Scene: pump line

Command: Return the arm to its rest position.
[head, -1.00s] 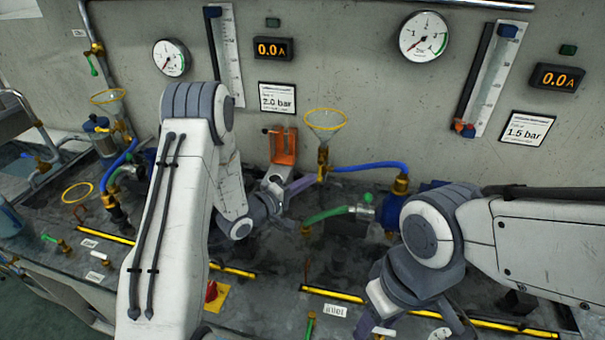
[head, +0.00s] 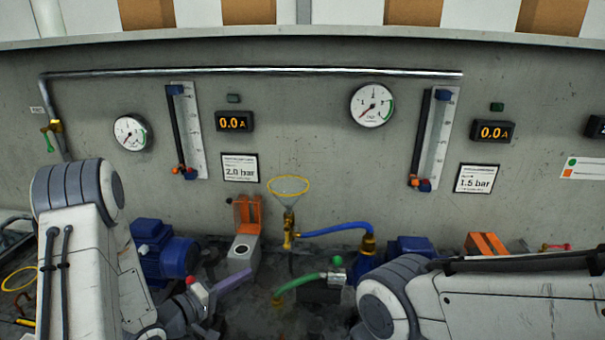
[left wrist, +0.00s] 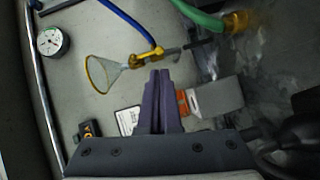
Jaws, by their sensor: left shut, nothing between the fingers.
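My left gripper (head: 240,274) has purple fingers and hangs over the bench at the lower left of the head view. Its fingers (left wrist: 160,75) are pressed together and empty in the left wrist view. A white-and-grey link of my left arm (head: 85,265) fills the lower left of the head view. My right arm (head: 490,305) comes in from the lower right, and its gripper is out of frame. The yellow-rimmed funnel (head: 290,186) stands behind the left gripper. In the left wrist view the funnel (left wrist: 104,76) lies left of the fingertips, apart from them.
An orange bracket on a grey block (head: 242,250) stands just behind the left gripper. A blue pump (head: 165,252) is behind my left arm. Blue (head: 335,229) and green (head: 298,283) hoses run between the arms. Gauges and signs line the wall.

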